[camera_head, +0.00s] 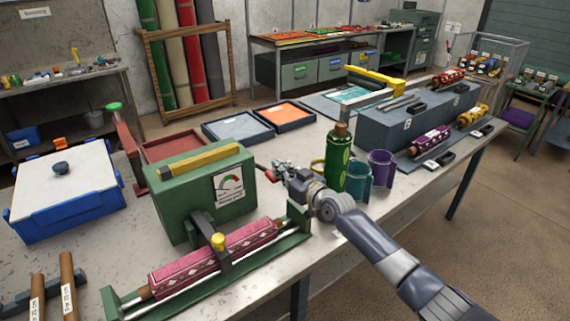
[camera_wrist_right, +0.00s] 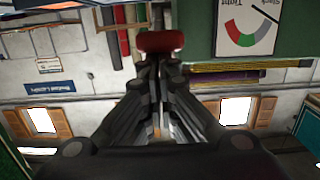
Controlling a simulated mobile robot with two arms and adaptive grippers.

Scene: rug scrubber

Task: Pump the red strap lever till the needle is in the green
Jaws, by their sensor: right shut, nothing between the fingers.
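A red upright lever with a green knob (camera_head: 129,148) stands left of the box. My left gripper is not in view.
A pink patterned roll (camera_head: 190,271) lies in a green cradle in front of the box. A green bottle (camera_head: 337,160) and teal and purple cups (camera_head: 380,166) stand close right of my gripper. A blue bin with a white lid (camera_head: 65,190) is at left.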

